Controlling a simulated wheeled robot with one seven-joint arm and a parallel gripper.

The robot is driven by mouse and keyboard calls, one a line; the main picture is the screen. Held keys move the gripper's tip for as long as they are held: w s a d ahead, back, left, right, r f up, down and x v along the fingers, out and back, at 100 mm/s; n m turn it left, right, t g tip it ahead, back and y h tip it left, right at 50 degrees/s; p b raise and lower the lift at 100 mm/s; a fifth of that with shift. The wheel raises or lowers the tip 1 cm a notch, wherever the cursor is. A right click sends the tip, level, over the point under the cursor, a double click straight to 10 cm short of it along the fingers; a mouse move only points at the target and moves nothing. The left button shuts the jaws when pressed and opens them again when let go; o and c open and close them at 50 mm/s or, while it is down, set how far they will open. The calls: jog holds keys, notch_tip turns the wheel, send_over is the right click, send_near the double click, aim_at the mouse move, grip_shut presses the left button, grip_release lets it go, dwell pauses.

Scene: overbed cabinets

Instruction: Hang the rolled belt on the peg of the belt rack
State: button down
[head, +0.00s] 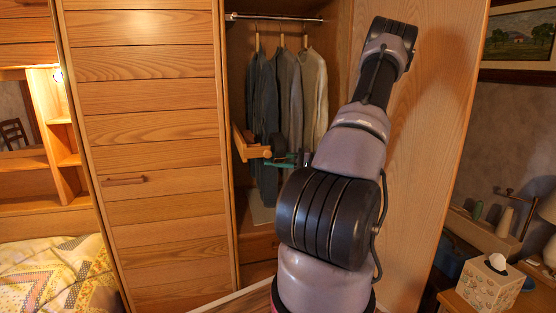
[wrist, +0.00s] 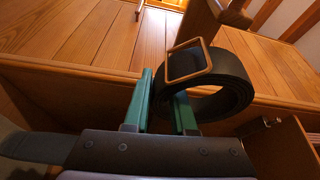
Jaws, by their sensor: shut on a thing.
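The rolled belt (wrist: 235,85) is a dark coil with a brass-coloured square buckle (wrist: 188,62) in the wrist view. My gripper (wrist: 162,108) has green fingers and is shut on the belt's near side, with the coil lying beyond and to the right of the fingers. In the head view, my gripper (head: 289,160) is inside the open wardrobe, and the belt (head: 280,145) is a small dark shape there. The wooden belt rack (head: 241,143) is just left of it, with a stubby peg (head: 259,152) pointing right. I cannot tell whether belt and peg touch.
Several jackets (head: 290,90) hang from a rail (head: 275,18) behind my gripper. A closed slatted door (head: 150,150) bounds the opening on the left, and an open wooden door panel (head: 440,110) stands on the right. A tissue box (head: 484,286) sits at lower right.

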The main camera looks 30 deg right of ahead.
jog(key=w+a+f, duration=0.1)
jog(key=w+a, duration=0.1)
jog(key=a, duration=0.5)
jog(key=shift+a+f, duration=0.2)
jog(key=shift+a, duration=0.2)
dwell(0.5)
jog(key=shift+w, duration=0.1)
dwell(0.4)
jog(key=c, duration=0.7)
grip_release()
jog(key=shift+o, duration=0.2)
jog(key=shift+d, duration=0.1)
